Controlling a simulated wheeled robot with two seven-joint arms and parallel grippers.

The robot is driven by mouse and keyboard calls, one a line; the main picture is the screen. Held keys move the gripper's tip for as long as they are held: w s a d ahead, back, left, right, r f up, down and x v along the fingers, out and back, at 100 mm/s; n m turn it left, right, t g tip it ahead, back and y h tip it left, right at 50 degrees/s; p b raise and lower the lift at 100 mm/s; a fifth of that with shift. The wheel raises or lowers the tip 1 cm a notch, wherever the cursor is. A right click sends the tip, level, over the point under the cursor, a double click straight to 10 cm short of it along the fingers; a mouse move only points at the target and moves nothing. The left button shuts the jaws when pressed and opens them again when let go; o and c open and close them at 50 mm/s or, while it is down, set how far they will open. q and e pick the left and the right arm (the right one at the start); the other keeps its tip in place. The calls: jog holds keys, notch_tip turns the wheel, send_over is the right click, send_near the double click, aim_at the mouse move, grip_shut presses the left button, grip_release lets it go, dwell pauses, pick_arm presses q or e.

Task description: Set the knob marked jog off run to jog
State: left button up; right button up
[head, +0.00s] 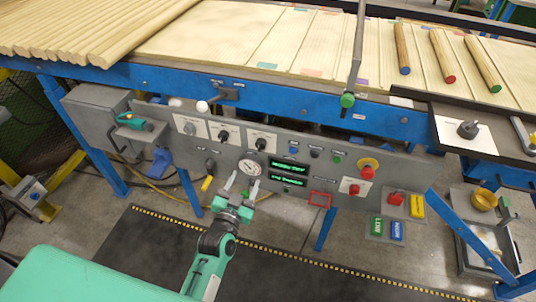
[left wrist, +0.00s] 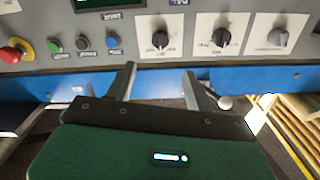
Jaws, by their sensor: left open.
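Three knobs on white plates sit on the grey control panel: a grey one (head: 190,128), a middle black one (head: 223,135) and a right black one (head: 260,144). In the left wrist view, which is upside down, their order is reversed: right black knob (left wrist: 160,39), middle black knob (left wrist: 221,37), grey knob (left wrist: 278,38). Their labels are too small to read, so I cannot tell which is marked jog off run. My left gripper (head: 242,180) is open and empty, below the right black knob and apart from it. Its fingers (left wrist: 158,80) also show in the wrist view. My right gripper is out of view.
Another dark knob (head: 468,129) sits on a plate at the right. Boards and turned rods lie on the blue-framed line above. Dark floor matting lies in front.

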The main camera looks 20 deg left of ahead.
aim_at(259, 149)
pick_arm(q)
jog(key=w, duration=1.3)
jog(key=shift+w+d, duration=0.15)
jog(key=shift+w, duration=0.15)
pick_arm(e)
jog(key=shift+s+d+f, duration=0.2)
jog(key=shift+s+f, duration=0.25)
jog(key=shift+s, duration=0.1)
pick_arm(q)
jog(key=c, duration=1)
jog(key=shift+p, duration=0.3)
